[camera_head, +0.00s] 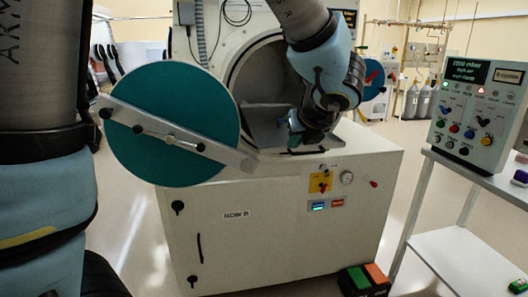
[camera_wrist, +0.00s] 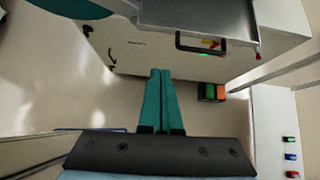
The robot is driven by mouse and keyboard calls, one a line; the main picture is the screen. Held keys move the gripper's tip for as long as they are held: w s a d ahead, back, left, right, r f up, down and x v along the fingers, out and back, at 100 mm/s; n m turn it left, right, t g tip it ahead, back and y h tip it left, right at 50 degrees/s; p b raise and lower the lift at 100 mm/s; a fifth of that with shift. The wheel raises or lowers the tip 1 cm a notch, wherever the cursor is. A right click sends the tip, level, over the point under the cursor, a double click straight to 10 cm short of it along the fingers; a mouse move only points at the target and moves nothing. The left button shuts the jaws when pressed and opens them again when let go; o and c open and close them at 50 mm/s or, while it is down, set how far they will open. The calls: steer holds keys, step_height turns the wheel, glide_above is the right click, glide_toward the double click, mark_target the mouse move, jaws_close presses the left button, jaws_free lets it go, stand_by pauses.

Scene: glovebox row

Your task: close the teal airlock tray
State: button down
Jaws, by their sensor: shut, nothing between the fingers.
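The airlock's round teal door (camera_head: 170,120) stands open to the left of the round opening, with a grey bar across it. The grey metal tray (camera_wrist: 195,14) shows at the top of the wrist view, with a black bar handle (camera_wrist: 203,47) on its front. In the head view a grey tray surface (camera_head: 266,116) shows in the opening, partly hidden by my arm. My gripper (camera_wrist: 160,72) has teal fingers pressed together and empty. In the wrist picture its tips lie below and left of the handle, apart from it. In the head view my gripper (camera_head: 308,140) is in front of the opening.
The white cabinet (camera_head: 270,230) stands under the airlock. A green and orange pedal box (camera_head: 363,278) is on the floor. A control panel (camera_head: 477,105) on a white cart stands at right.

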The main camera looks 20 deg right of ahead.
steer(key=p, duration=0.2)
glide_toward(282, 148)
steer(key=w+f, duration=0.2)
steer(key=f, duration=0.1)
steer(key=w+f, duration=0.1)
steer(key=f, duration=0.1)
steer(key=shift+a+f, duration=0.2)
steer(key=shift+a, duration=0.05)
steer(key=shift+w+d+f, duration=0.1)
steer(key=shift+w, duration=0.55)
